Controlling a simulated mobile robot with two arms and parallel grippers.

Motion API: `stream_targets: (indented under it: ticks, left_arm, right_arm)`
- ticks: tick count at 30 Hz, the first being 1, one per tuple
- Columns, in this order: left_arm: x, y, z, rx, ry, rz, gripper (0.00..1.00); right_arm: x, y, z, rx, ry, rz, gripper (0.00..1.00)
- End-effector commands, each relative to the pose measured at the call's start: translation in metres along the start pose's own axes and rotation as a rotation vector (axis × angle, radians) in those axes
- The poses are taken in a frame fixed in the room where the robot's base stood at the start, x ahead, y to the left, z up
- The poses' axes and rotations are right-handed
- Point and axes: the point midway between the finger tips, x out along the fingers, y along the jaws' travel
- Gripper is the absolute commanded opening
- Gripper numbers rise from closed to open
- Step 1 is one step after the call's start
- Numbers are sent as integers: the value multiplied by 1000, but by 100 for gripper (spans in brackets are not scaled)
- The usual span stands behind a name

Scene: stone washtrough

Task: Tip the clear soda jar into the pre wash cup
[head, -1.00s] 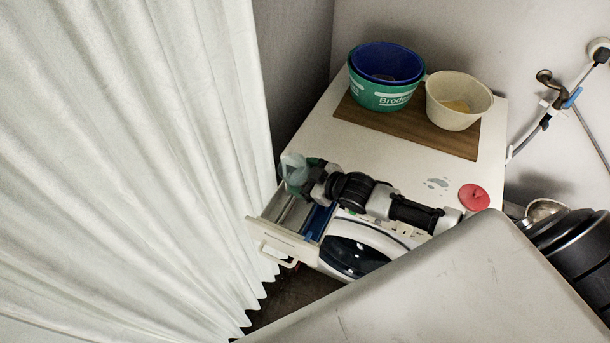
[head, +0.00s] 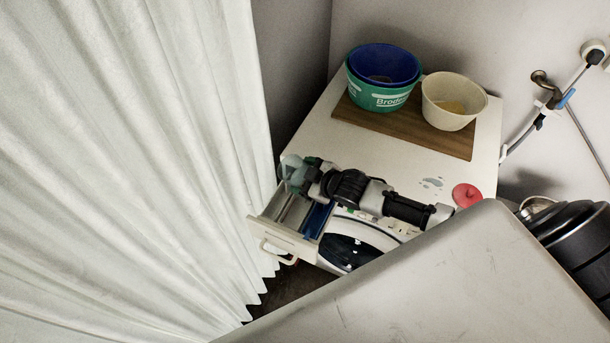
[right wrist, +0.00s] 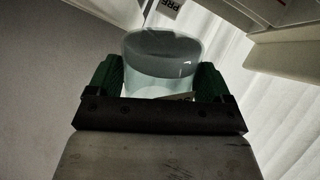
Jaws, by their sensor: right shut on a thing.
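My right gripper (head: 302,174) is shut on the clear soda jar (head: 291,165) above the open detergent drawer (head: 280,236). In the right wrist view, the green-padded fingers of the right gripper (right wrist: 158,72) sit on either side of the pale, see-through jar (right wrist: 160,50). The jar appears tilted; its contents are hard to make out. Which compartment is under the jar's mouth cannot be told. My left gripper is not in view.
On the white machine top stand a green tub (head: 378,95) with a blue bowl (head: 385,62) in it and a cream bowl (head: 453,101), on a brown board (head: 405,124). A red lid (head: 466,195) lies at the right. A white curtain (head: 130,150) hangs close at the left.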

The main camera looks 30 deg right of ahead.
Motion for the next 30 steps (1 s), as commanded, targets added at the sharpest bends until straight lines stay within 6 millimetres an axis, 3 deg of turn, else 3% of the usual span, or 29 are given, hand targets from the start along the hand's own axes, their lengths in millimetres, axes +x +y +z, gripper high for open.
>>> stream_targets:
  ticks: [7,19,30]
  left_arm:
    - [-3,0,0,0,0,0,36]
    - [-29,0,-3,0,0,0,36]
    - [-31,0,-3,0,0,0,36]
  right_arm:
    - [-1,1,-2,-6,-4,1,51]
    - [-3,2,-6,-102,-104,13,51]
    - [-2,2,-3,-125,-128,16,51]
